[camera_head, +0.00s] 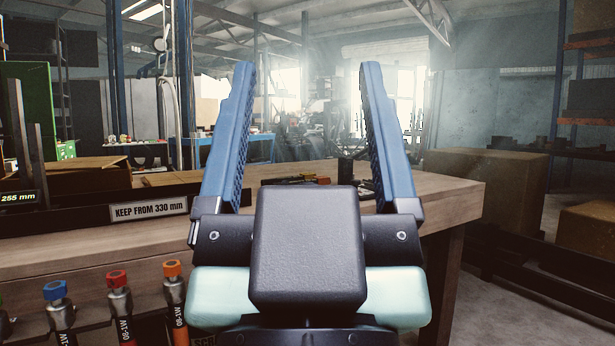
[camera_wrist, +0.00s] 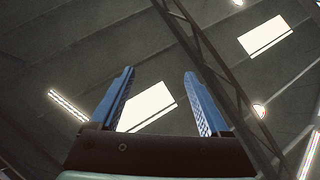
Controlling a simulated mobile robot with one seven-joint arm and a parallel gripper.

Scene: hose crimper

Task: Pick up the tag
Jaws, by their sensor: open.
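My gripper (camera_head: 307,66) is raised in front of the body camera, its two blue fingers wide apart and pointing up, with nothing between them. In the wrist view my gripper (camera_wrist: 159,71) is also open and empty against the ceiling. I cannot make out a loose tag for certain in either view. A sign plate reading "KEEP FROM 330 mm" (camera_head: 148,210) stands at the left edge of the bench, and a dark plate reading "255 mm" (camera_head: 19,198) is at the far left. My gripper hides part of the bench.
A wooden workbench (camera_head: 455,198) spans the middle, with small dark and coloured items (camera_head: 296,180) on it. Cardboard boxes (camera_head: 486,180) are at right.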

